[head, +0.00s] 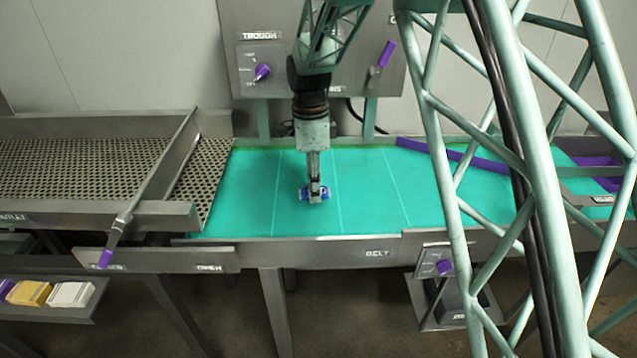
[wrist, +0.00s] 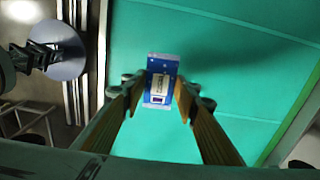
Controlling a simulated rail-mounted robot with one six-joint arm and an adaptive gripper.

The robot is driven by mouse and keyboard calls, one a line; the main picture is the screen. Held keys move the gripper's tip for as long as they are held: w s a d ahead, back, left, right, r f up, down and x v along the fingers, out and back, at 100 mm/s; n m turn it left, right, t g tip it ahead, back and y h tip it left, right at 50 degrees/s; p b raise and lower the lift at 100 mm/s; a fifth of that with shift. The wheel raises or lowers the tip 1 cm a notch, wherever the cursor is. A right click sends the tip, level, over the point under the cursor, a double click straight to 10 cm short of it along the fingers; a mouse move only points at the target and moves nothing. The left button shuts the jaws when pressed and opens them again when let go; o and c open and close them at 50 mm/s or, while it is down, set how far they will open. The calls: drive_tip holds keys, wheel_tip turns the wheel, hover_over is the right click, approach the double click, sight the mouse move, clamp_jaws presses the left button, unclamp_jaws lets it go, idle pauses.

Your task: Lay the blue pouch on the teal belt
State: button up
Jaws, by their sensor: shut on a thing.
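The blue pouch (wrist: 162,82) has a white label and sits between my gripper's two fingertips. In the head view the blue pouch (head: 306,194) shows as a small blue shape at the end of my gripper (head: 317,193). My gripper (wrist: 156,97) points down and is shut on the pouch. Both are over the middle-left part of the teal belt (head: 365,200). I cannot tell whether the pouch touches the belt or hangs just above it. The teal belt also fills most of the wrist view (wrist: 240,70).
A perforated tray (head: 90,165) with a lever (head: 120,225) lies left of the belt. A purple guide bar (head: 450,154) crosses the belt's right part. A control panel (head: 262,70) stands behind. A shelf with yellow and white packs (head: 70,293) is at lower left. The belt around the pouch is clear.

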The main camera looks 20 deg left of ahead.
drive_tip(key=shift+m, duration=0.3)
drive_tip(key=s+a, duration=0.2)
drive_tip(key=a, duration=0.1)
drive_tip(key=s+a, duration=0.4)
drive_tip(key=a, duration=0.1)
drive_tip(key=shift+a+f+p, duration=0.3)
drive_tip(key=shift+a, duration=0.05)
drive_tip(key=shift+w, duration=0.1)
drive_tip(key=w+d, duration=0.2)
drive_tip(key=w, duration=0.2)
drive_tip(key=w+d+f+p, duration=0.1)
drive_tip(key=w+d, duration=0.1)
drive_tip(key=w, duration=0.2)
drive_tip(key=w+d, duration=0.2)
drive_tip(key=w, duration=0.3)
drive_tip(key=shift+d+f, duration=0.15)
drive_tip(key=shift+d, duration=0.2)
drive_tip(key=shift+w, duration=0.1)
drive_tip(key=shift+w+d, duration=0.1)
drive_tip(key=shift+w, duration=0.05)
drive_tip(key=shift+w+d+f+p, duration=0.1)
drive_tip(key=shift+w+f+p, duration=0.15)
drive_tip(key=shift+f, duration=0.7)
drive_tip(key=shift+w+d+f+p, duration=0.1)
drive_tip(key=shift+f+p, duration=0.1)
drive_tip(key=shift+f, duration=0.7)
drive_tip(key=shift+f, duration=0.15)
